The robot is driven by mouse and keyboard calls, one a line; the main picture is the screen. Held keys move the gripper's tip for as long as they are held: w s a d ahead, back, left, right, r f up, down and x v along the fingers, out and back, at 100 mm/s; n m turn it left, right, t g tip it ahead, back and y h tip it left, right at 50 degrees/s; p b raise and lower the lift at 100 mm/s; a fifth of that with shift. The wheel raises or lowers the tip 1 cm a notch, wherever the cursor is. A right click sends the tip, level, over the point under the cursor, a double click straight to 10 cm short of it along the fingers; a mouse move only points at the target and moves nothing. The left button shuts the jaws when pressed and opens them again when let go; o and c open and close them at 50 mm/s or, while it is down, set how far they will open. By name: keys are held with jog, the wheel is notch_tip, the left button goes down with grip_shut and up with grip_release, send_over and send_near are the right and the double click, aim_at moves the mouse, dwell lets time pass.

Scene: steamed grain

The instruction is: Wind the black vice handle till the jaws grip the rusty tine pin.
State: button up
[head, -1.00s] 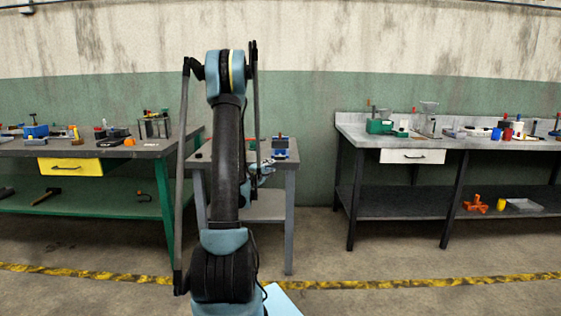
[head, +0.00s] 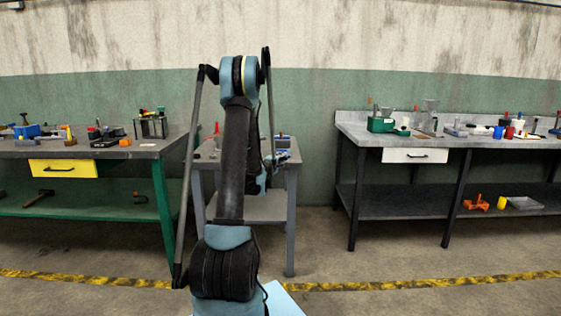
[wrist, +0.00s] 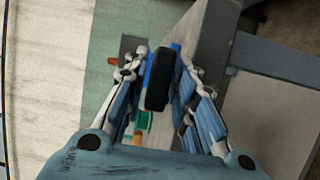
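My gripper (wrist: 163,88) reaches over the small grey table in the wrist view, its two fingers apart. A black bar, which looks like the vice handle (wrist: 159,80), lies between the fingers. A gap shows between it and the right finger; I cannot tell whether the left finger touches it. Blue parts, seemingly of the vice (wrist: 149,68), show behind the bar. The jaws are not clear. A small orange-brown piece (wrist: 113,61) shows beyond the left finger; I cannot tell whether it is the tine pin. In the head view, blue parts (head: 282,142) show on the table, partly behind my arm.
The small grey table (head: 290,172) stands against the wall between two longer benches. The left bench (head: 60,150) has a yellow drawer (head: 62,168) and tools. The right bench (head: 375,143) has a white drawer (head: 412,155) and several items. Floor gaps separate the tables.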

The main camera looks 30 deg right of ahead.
jog(key=shift+d, duration=0.15)
grip_shut()
jog(key=shift+s, duration=0.1)
